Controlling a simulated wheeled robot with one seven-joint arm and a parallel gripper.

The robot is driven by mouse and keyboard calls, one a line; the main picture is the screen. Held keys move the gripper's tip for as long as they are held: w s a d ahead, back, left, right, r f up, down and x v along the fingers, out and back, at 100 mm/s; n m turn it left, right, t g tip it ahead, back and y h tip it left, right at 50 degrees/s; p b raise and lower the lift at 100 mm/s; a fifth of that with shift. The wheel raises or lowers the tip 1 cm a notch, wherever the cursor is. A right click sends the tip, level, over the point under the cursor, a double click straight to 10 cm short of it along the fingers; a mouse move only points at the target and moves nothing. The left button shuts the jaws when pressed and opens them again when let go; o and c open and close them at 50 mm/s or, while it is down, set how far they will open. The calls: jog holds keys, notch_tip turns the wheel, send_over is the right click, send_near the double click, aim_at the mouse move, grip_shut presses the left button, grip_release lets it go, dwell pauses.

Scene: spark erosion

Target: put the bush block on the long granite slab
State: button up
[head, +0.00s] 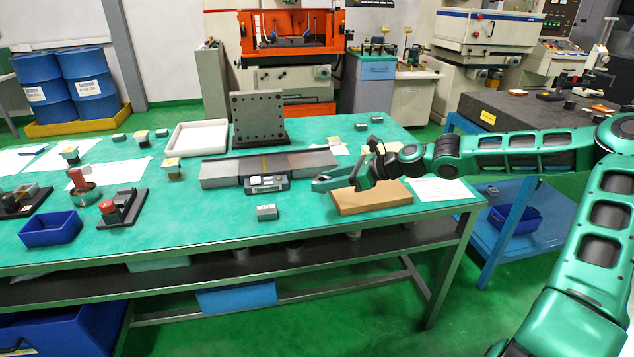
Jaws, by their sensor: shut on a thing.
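My gripper (322,184) reaches in from the right, low over the green table. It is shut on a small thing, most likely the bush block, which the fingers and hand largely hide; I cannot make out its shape. The long low grey slab (222,173), which I take for the long granite slab, lies just left of and behind my gripper. A narrow brownish strip crosses its middle. My gripper is close to its right end, in front of it; I cannot tell the exact gap.
A tan block (372,199) lies under my wrist. A small measuring device (267,184) stands against the slab's front, with a small grey block (266,212) before it. A dark drilled plate (259,118) stands upright behind the slab. A white tray (197,138) lies back left.

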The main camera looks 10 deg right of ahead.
jog(key=w+d+f+m+t+h, duration=0.1)
jog(key=d+m+h, duration=0.1)
jog(key=m, duration=0.1)
jog(key=w+d+f+m+t+h, duration=0.1)
jog(key=d+m+t+h, duration=0.1)
jog(key=m+h, duration=0.1)
jog(key=w+d+f+m+t+h, duration=0.1)
jog(key=d+m+t+h, duration=0.1)
jog(key=d+h, duration=0.1)
jog(key=shift+w+m, duration=0.3)
jog(key=shift+m, duration=0.1)
jog(key=shift+w+d+f+m+t+h, duration=0.15)
jog(key=shift+w+d+f+m+h, duration=0.1)
jog(key=shift+d+m+h, duration=0.35)
jog(key=shift+w+d+f+m+t+h, duration=0.2)
jog(key=shift+d+m+h, duration=0.15)
jog(key=shift+m+h, duration=0.3)
jog(key=shift+d, duration=0.1)
